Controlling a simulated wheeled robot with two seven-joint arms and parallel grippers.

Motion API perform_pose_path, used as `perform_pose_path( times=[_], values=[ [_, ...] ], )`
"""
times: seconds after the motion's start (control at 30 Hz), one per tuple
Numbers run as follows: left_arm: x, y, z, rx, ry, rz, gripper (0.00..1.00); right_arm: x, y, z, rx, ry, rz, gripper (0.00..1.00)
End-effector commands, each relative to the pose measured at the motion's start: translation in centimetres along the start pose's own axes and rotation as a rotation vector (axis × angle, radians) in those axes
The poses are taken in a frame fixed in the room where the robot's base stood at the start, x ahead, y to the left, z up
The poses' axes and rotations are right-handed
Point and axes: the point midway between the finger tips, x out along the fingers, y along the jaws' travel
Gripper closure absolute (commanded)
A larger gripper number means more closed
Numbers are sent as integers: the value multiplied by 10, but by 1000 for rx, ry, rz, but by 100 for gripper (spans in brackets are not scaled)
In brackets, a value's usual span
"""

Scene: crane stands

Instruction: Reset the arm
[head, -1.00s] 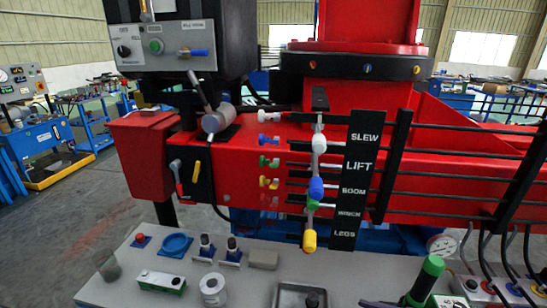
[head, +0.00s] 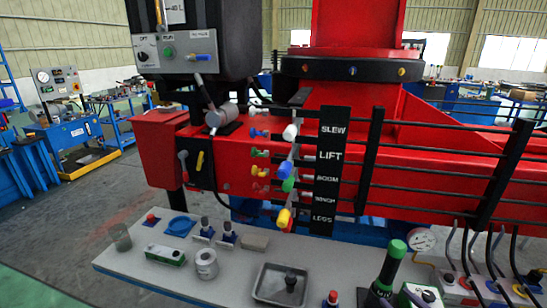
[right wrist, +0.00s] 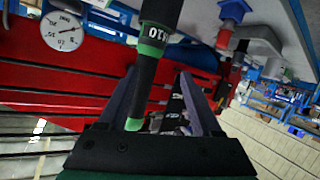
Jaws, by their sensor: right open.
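The red crane (head: 440,170) fills the right half of the head view. Its lever bank has white (head: 290,132), blue (head: 285,170), green (head: 288,184) and yellow (head: 284,216) knobs beside a black label panel (head: 328,165) reading slew, lift, boom, winch and legs. A black handle with a green top (head: 397,248) stands tilted at the bench's front right. My right gripper (right wrist: 157,73) is open in the right wrist view; the handle's green end (right wrist: 143,95) shows between its fingers, near the left one. Contact cannot be told. My left gripper is not in view.
The grey bench (head: 140,268) carries a metal tray (head: 262,290), a roll of tape (head: 206,264), a green-white box (head: 165,254) and a red button (head: 332,298). A gauge (head: 421,240) and cables stand at right. A control box (head: 175,52) hangs at upper left.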

Motion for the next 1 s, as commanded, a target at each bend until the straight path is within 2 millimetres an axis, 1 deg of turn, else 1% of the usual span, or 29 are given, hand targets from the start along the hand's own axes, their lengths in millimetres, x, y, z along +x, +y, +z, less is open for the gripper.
perform_pose_path(
  times=[0.07, 0.13, 0.2, 0.27, 0.3, 0.37, 0.4, 0.47, 0.5, 0.57, 0.6, 0.73, 0.77, 0.8, 0.97, 1.0],
  values=[
    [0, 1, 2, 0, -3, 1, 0, -2, 10, 5, 30, -42, 105, 34],
    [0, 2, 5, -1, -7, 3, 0, -6, 18, 16, 58, -114, 197, 34],
    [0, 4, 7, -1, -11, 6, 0, -13, 19, 32, 89, -212, 266, 34],
    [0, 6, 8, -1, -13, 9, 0, -21, 15, 46, 115, -310, 301, 34],
    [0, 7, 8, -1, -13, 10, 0, -26, 9, 56, 131, -379, 309, 34],
    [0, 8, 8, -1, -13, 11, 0, -34, -3, 68, 151, -478, 301, 34],
    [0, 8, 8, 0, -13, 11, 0, -40, -13, 75, 163, -540, 285, 34],
    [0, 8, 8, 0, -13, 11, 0, -48, -30, 83, 175, -626, 246, 34],
    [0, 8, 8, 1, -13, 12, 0, -54, -41, 88, 181, -679, 215, 34],
    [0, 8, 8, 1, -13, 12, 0, -62, -58, 92, 186, -751, 157, 34],
    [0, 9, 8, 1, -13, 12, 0, -67, -71, 94, 188, -793, 114, 34],
    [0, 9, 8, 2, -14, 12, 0, -86, -110, 94, 180, -909, -51, 34],
    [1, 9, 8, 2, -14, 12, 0, -89, -118, 96, 175, -930, -83, 34],
    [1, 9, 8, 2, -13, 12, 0, -80, -118, 112, 170, -940, -76, 34],
    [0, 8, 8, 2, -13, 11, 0, -56, -127, 162, 168, -964, -78, 34],
    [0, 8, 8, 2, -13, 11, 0, -51, -130, 176, 167, -972, -79, 34]
  ],
)
